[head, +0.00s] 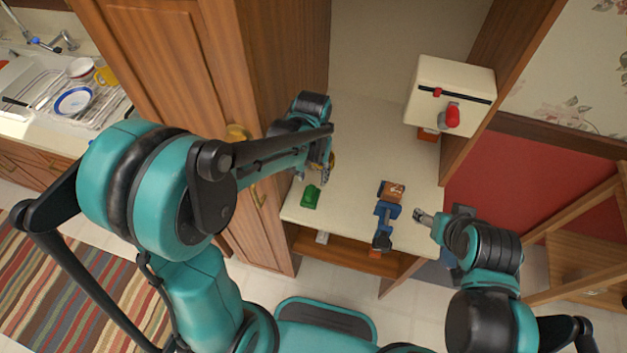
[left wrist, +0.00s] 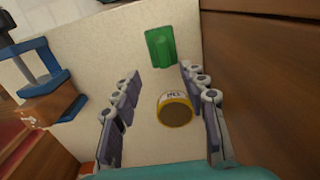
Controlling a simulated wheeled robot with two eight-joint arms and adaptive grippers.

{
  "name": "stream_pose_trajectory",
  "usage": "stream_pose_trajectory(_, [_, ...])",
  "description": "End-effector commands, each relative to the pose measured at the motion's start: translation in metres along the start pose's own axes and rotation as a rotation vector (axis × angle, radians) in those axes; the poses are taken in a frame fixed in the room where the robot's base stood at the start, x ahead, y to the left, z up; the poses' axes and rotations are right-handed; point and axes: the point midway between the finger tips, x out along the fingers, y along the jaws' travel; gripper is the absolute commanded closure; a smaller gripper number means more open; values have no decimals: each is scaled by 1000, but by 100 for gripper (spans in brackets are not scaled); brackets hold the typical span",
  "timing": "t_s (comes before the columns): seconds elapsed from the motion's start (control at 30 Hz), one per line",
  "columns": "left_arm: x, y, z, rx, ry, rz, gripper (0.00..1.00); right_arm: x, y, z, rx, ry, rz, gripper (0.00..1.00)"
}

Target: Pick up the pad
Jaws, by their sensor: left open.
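A small green ridged block (head: 311,197), possibly the pad, lies on the pale shelf top (head: 345,225) near its front left. It also shows in the left wrist view (left wrist: 161,47), beyond my fingertips. A round yellow-rimmed item with a dark top (left wrist: 174,109) lies between my left fingers in that view; in the head view it is mostly hidden behind the gripper. I cannot tell for certain which is the pad. My left gripper (head: 314,176) is open and points down above the shelf top; its fingers (left wrist: 162,105) hold nothing. My right gripper (head: 425,217) is beside the shelf's right edge.
A cream appliance with a red knob (head: 450,90) is at the back right. The wooden cabinet side (head: 280,60) rises close left of my left gripper. The shelf's middle is clear.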

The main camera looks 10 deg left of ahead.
Motion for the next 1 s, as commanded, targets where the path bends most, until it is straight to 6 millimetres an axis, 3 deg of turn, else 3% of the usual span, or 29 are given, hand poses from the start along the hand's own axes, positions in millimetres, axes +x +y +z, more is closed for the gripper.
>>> stream_pose_trajectory(0.5, [70,-3,5,0,-2,0,57,22,0,16,0,0,0,36])
stream_pose_trajectory(0.83, [76,-4,5,0,-2,0,57,22,0,16,0,0,0,36])
stream_pose_trajectory(1.0, [76,-4,5,0,-2,0,100,22,0,16,0,0,0,36])
